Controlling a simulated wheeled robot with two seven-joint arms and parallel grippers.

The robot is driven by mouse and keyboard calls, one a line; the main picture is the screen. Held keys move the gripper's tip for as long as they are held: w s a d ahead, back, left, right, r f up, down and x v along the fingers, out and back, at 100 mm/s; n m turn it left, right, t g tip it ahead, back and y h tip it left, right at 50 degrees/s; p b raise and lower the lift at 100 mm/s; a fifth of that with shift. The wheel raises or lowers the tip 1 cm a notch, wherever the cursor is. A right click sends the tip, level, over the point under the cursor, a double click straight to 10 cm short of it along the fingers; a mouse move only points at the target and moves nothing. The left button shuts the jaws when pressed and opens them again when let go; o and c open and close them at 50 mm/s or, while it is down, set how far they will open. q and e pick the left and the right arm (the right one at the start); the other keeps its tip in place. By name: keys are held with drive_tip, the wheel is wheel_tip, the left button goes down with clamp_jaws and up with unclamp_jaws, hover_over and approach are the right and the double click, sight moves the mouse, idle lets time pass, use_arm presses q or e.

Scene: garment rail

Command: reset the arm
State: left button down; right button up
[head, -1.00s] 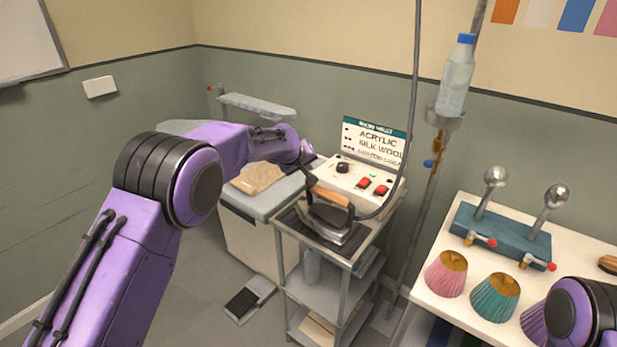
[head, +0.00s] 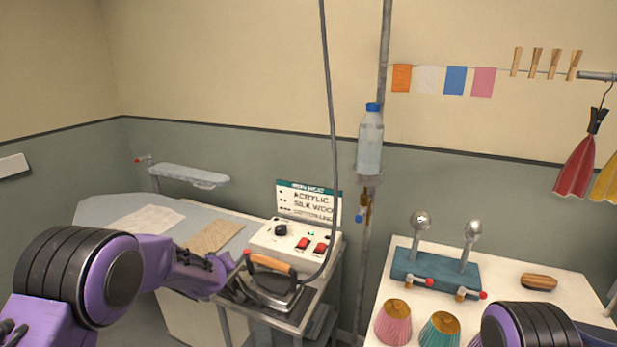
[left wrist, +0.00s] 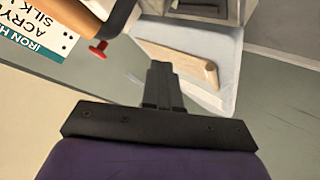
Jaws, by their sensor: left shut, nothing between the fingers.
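My left arm comes in from the left in the head view, and its purple wrist (head: 205,277) is just left of the iron (head: 272,285). The iron has a wooden handle and rests on a dark plate on the metal cart. My left gripper (left wrist: 163,72) shows in the left wrist view with its dark fingers together and nothing between them. In the head view its fingertips cannot be made out. Part of my right arm (head: 530,325) shows at the lower right of the head view. Its gripper is out of the picture.
A white control box (head: 292,242) with red switches sits behind the iron, beside a fabric sign (head: 308,203). A hanging cable runs down to the iron. A pressing board (head: 100,210) is at left. A bottle (head: 370,142) hangs on a pole. The white table (head: 510,268) is at right.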

use_arm(q)
drive_tip(key=s+a+f+g+y+b, duration=0.1)
drive_tip(key=s+a+f+b, duration=0.1)
drive_tip(key=s+f, duration=0.95)
drive_tip(key=s+a+f+g+y+b, duration=0.1)
drive_tip(key=s+f+g+b, duration=0.1)
drive_tip(key=s+f, duration=0.95)
drive_tip(key=s+f+g+b, duration=0.2)
drive_tip(key=s+f, duration=0.3)
drive_tip(key=s, duration=0.8)
drive_tip(key=s+f+m+g+b, duration=0.1)
drive_tip(key=s+f+b, duration=0.3)
drive_tip(key=s, duration=0.9)
wheel_tip(320, 180, down, 2)
drive_tip(key=shift+s+d+f+g+h, duration=0.1)
drive_tip(key=shift+s+d+g+h, duration=0.25)
drive_tip(key=shift+g, duration=0.45)
